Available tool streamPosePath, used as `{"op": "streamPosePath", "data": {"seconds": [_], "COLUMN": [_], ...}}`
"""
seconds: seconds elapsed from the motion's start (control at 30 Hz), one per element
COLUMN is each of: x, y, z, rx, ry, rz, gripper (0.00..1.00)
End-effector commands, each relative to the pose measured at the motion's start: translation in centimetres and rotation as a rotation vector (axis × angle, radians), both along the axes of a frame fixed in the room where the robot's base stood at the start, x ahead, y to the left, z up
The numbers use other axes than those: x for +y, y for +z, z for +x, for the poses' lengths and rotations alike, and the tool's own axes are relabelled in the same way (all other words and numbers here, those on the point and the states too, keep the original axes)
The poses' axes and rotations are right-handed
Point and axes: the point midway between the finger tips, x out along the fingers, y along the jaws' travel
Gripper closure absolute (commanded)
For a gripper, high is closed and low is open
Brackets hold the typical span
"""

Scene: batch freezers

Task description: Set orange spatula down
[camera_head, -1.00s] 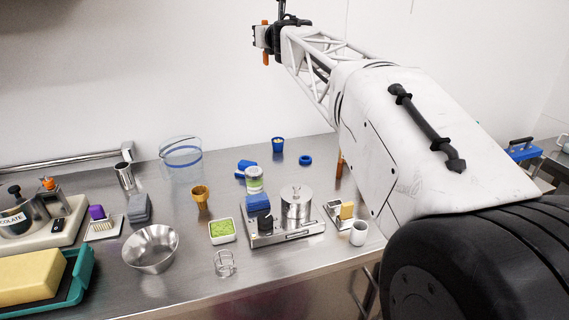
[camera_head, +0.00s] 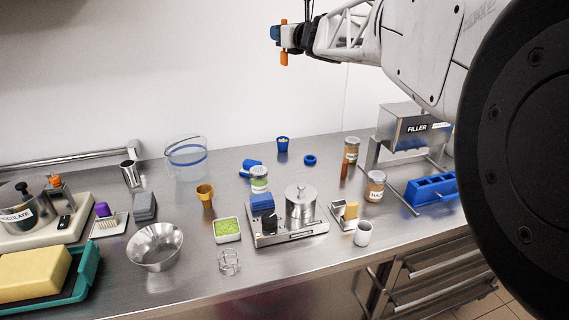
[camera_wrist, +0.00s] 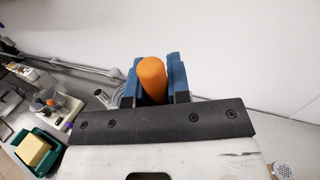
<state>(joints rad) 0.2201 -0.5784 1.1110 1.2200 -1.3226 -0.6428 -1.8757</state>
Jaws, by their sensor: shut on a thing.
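My gripper (camera_head: 277,36) is high above the back of the steel counter, in front of the white wall. It is shut on the orange spatula (camera_head: 284,59), whose orange ends show above and below the jaws. In the wrist view the rounded orange end of the spatula (camera_wrist: 152,75) stands between the blue fingers (camera_wrist: 156,82). The rest of the spatula is hidden by the gripper. The spatula touches nothing but the jaws.
The steel counter (camera_head: 195,245) holds a metal bowl (camera_head: 155,247), a scale with a lidded pot (camera_head: 300,203), a green-filled tray (camera_head: 227,230), a clear blue-banded container (camera_head: 187,158), jars (camera_head: 375,186) and a filler machine (camera_head: 412,128). A teal tray (camera_head: 84,275) stands front left. Bare counter lies around the bowl.

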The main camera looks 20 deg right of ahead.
Motion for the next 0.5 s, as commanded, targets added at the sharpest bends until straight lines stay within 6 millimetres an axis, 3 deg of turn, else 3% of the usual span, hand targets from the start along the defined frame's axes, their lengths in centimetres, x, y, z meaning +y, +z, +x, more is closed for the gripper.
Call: {"op": "streamPosePath", "data": {"seconds": [0.5], "x": [-1.8], "y": [1.8], "z": [-2.5], "rx": [0.001], "ry": [0.110], "rz": [0.001], "gripper": [1.00]}}
